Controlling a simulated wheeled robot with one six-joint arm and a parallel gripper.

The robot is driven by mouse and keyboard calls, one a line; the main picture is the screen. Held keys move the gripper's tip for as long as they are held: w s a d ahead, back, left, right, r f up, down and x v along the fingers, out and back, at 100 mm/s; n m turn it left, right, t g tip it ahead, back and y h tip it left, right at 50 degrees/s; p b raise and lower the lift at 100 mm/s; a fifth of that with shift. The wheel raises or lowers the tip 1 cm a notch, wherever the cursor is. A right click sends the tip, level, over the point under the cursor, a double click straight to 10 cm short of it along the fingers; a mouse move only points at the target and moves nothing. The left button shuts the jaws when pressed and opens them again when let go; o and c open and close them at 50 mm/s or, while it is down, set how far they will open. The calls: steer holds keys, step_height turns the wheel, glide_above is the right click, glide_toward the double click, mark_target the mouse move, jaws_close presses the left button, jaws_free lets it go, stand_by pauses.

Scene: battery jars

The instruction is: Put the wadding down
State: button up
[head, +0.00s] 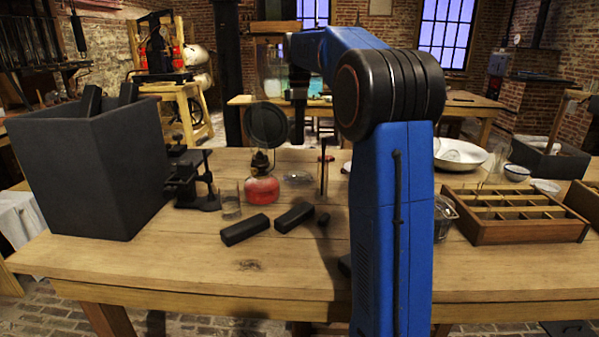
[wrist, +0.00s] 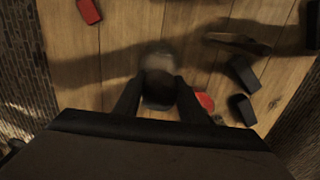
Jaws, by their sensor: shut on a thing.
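In the wrist view, the two dark fingers of my gripper (wrist: 158,88) are shut on a dim, greyish rounded lump, which I take to be the wadding (wrist: 158,62). The lump is held between the fingertips over the wooden table. The light is poor there, and I cannot tell how far it is above the wood. In the head view, my blue arm reaches up and over the back of the table. The wadding cannot be made out clearly there.
On the wooden table (head: 180,262) stand a dark box (head: 90,180), a lamp with a red base (head: 262,190), a small glass (head: 230,200) and black blocks (head: 245,230). A divided wooden tray (head: 515,236) and a white basin (head: 460,155) are at right. The front left is clear.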

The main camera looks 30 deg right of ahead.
mark_target(300, 180)
step_height(300, 180, down, 13)
stand_by(0.6)
steer(key=shift+f, duration=0.15)
steer(key=o, duration=0.8)
step_height(300, 180, up, 12)
steer(key=shift+a+r, duration=0.1)
steer(key=shift+r, duration=0.1)
stand_by(0.3)
